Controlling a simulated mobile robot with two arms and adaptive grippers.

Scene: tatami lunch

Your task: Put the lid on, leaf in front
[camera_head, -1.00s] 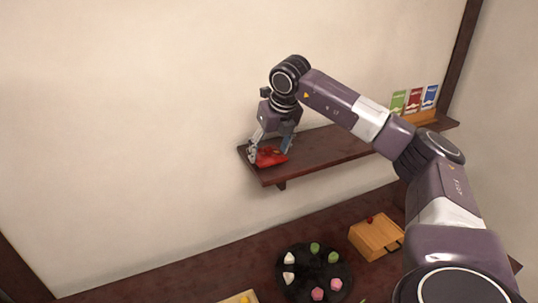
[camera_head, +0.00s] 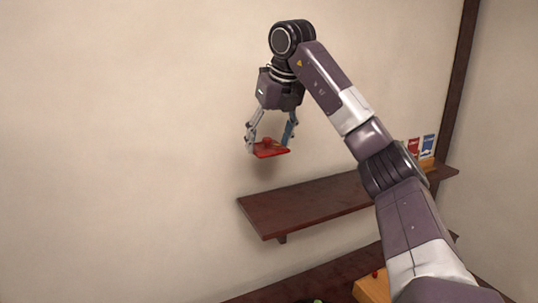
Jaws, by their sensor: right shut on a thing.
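A red lid (camera_head: 272,152) with a small knob on top hangs in the air above the left end of the wall shelf. My right gripper (camera_head: 269,147) is shut on the lid, its fingers at the lid's two sides. The lid looks roughly level. A leaf mark on it is too small to make out clearly. My left gripper is out of view. The container that the lid belongs to cannot be made out in this view.
The dark wooden wall shelf (camera_head: 310,208) is bare at its left end. Small coloured packets (camera_head: 420,146) stand at its right end. Below, a wooden box (camera_head: 372,289) with a red knob sits on the dark lower counter (camera_head: 318,281), partly behind my arm.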

